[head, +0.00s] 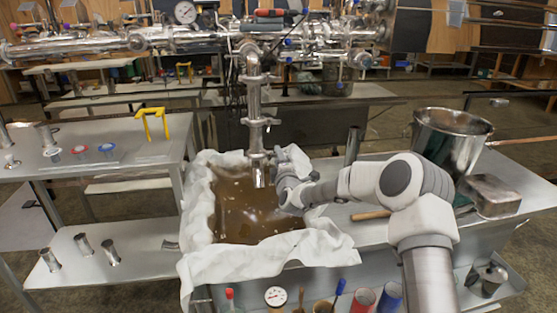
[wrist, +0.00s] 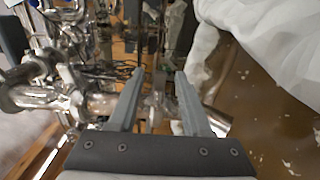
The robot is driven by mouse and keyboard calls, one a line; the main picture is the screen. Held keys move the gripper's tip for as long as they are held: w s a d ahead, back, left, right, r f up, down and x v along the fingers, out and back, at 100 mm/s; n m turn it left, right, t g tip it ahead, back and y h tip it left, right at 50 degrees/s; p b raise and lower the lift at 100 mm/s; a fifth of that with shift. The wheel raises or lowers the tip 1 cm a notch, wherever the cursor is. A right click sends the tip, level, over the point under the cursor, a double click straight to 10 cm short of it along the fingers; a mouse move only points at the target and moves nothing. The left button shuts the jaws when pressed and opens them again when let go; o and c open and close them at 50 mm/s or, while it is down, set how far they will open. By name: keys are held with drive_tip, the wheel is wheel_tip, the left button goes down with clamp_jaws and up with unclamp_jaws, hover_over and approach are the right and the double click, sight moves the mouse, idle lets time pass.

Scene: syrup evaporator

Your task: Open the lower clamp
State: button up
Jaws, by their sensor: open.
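A steel pipe (head: 254,98) hangs down over the pan, with clamp joints along it. The lowest joint, which I take as the lower clamp (head: 257,155), sits just above the open pipe end (head: 259,177). My gripper (head: 277,163) is right beside it, on its right. In the wrist view the pipe runs sideways, and my gripper's two fingers (wrist: 159,73) are apart with part of the pipe showing between them. A higher clamp (wrist: 66,90) shows left of the fingers. I cannot tell whether the fingers touch the lower clamp, or its latch state.
A pan of brown liquid (head: 240,212), edged with white cloth (head: 265,262), lies below. A steel bucket (head: 450,135) and a metal box (head: 494,196) stand at right. A left table (head: 105,165) holds a yellow handle piece (head: 153,124) and small fittings. Pipework (head: 150,40) crosses above.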

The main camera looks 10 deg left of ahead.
clamp_jaws()
idle(1.4)
